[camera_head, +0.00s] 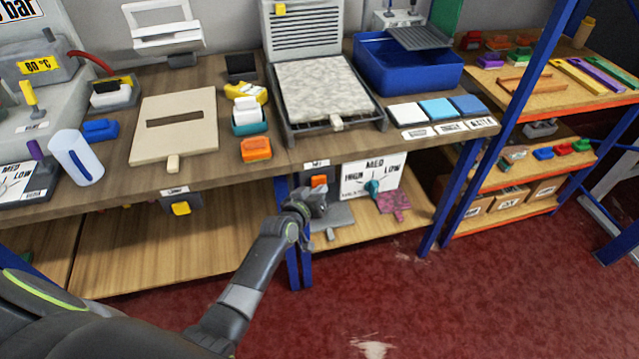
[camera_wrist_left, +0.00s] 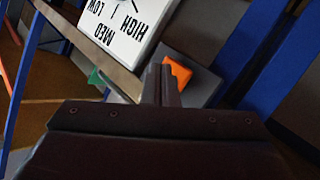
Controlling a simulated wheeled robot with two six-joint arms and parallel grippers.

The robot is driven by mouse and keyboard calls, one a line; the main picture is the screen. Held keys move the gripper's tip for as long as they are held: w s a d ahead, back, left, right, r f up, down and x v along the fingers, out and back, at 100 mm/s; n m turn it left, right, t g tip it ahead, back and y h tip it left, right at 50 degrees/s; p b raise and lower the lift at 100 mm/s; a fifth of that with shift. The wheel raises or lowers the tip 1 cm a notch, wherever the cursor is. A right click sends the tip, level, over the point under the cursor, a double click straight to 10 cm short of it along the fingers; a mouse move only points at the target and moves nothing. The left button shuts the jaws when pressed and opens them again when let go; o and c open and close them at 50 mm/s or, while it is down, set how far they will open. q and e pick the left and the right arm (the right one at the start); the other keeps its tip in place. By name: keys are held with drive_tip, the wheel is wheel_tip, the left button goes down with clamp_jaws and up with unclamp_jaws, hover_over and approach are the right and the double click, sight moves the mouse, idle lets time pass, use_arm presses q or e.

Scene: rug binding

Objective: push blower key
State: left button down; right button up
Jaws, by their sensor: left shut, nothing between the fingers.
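An orange key (camera_head: 319,181), which I take to be the blower key, sits on a dark grey box under the front edge of the bench. Its small label (camera_head: 316,164) is too small to read. My left gripper (camera_head: 317,196) is shut and empty, just below and in front of the key. In the left wrist view the closed fingertips (camera_wrist_left: 161,72) overlap the left side of the orange key (camera_wrist_left: 178,74). I cannot tell whether they touch it. The rest of the key shows to their right. My right gripper is not in view.
A white LOW/MED/HIGH dial panel (camera_head: 373,176) with a teal knob (camera_head: 374,188) stands right of the key. Blue bench legs (camera_head: 293,240) are close to my left arm. A yellow key (camera_head: 181,208) hangs farther left. Red floor in front is open.

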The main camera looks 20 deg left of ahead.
use_arm(q)
drive_tip(key=shift+w+a, duration=0.3)
drive_tip(key=shift+w, duration=0.15)
idle(1.0)
drive_tip(key=shift+s+d, duration=0.5)
drive_tip(key=shift+s, duration=0.3)
drive_tip(key=s+d, duration=0.1)
drive_tip(key=s, duration=0.1)
drive_tip(key=s+d+p, duration=0.1)
drive_tip(key=s, duration=0.1)
drive_tip(key=shift+d, duration=0.4)
idle(0.6)
